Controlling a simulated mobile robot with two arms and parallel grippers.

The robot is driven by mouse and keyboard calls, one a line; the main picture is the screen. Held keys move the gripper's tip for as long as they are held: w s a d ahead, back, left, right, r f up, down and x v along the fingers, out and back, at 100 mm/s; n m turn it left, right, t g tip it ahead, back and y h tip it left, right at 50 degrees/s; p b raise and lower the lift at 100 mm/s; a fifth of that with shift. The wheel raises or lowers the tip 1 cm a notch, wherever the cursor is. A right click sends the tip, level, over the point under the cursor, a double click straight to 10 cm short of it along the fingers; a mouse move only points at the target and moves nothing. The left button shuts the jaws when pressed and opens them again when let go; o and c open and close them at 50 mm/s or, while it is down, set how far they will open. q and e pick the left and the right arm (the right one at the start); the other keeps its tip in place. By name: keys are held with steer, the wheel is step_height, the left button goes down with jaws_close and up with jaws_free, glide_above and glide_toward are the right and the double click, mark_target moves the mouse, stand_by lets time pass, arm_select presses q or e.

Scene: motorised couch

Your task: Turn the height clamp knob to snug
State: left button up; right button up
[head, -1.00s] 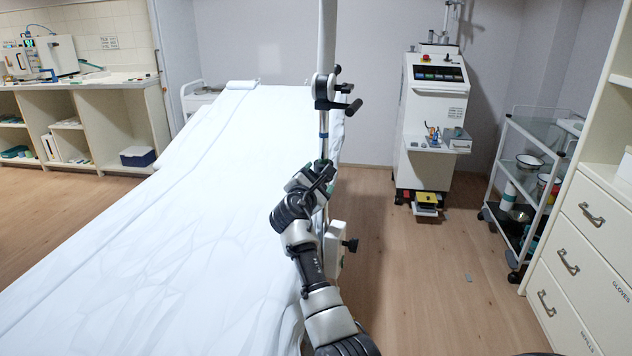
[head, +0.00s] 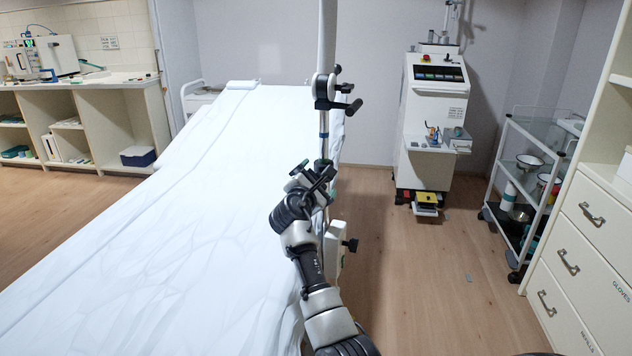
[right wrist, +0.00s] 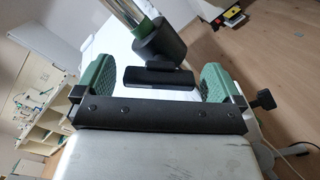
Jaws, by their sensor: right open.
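A black bar-shaped knob (right wrist: 158,80) projects from the black collar (right wrist: 160,42) on the metal pole (right wrist: 128,12); it looks like the height clamp knob. My right gripper (right wrist: 157,66) is open, with its green-padded fingers on either side of the knob. Gaps show between the knob and both pads. In the head view my right gripper (head: 314,175) is at the lower part of the pole (head: 324,130), beside the couch, and hides most of the knob there. My left gripper is out of view.
The white-covered couch (head: 180,210) fills the left. An upper clamp (head: 324,92) with black handles sits higher on the pole. A second black knob (head: 351,245) sticks out below my gripper.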

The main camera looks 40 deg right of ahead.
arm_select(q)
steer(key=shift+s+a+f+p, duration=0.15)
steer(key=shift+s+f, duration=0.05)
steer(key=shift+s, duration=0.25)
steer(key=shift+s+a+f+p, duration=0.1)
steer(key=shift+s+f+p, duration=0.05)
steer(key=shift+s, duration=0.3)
arm_select(e)
steer(key=v, duration=1)
steer(key=shift+a, duration=0.35)
steer(key=shift+s, duration=0.1)
